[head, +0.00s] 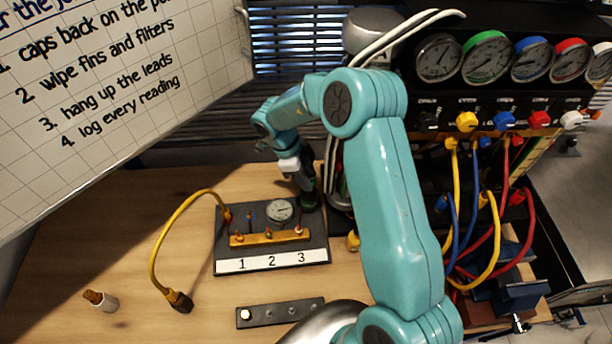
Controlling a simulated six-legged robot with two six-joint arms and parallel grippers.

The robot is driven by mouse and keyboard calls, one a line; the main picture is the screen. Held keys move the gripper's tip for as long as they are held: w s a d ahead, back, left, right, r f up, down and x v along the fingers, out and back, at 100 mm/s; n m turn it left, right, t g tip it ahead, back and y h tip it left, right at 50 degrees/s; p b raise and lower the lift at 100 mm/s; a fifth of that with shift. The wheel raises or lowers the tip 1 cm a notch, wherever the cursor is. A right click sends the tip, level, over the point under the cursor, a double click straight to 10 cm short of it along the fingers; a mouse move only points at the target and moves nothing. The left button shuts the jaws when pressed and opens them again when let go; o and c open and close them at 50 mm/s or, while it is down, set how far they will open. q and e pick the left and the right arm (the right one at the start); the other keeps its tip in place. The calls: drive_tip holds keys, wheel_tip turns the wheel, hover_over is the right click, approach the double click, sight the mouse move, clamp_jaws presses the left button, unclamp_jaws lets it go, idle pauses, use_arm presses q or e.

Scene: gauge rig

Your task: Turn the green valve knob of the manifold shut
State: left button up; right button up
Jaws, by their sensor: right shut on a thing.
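The manifold panel (272,263) lies on the wooden bench, marked 1, 2 and 3. It carries a brass bar (252,239) with small coloured fittings and a round dial (280,210). My right gripper (308,197) points down at the panel's back right corner, beside the dial. It is shut on a dark green thing, mostly hidden by the jaws. I cannot tell for certain whether this is the green valve knob. My left gripper is not in view.
A yellow lead (157,245) arches from the panel to a plug on the bench. A capped cylinder (102,300) and a dark strip (280,313) lie in front. The gauge rack (500,90) with hoses stands at right. A whiteboard (110,90) overhangs the left; bench below is mostly clear.

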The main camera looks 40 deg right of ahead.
drive_tip(key=m+y, duration=0.1)
drive_tip(key=m, duration=0.3)
drive_tip(key=shift+d+m+g+y, duration=0.2)
drive_tip(key=shift+m+g+y, duration=0.2)
drive_tip(key=shift+s, duration=0.1)
idle(0.3)
drive_tip(key=o, duration=1)
drive_tip(key=shift+o, duration=0.2)
drive_tip(key=shift+w+r, duration=0.3)
drive_tip(key=shift+r, duration=0.05)
drive_tip(key=d+b+v, duration=0.1)
drive_tip(key=v, duration=1.4)
drive_tip(key=shift+a+r, duration=0.3)
drive_tip(key=shift+a, duration=0.15)
drive_tip(key=shift+s, duration=0.25)
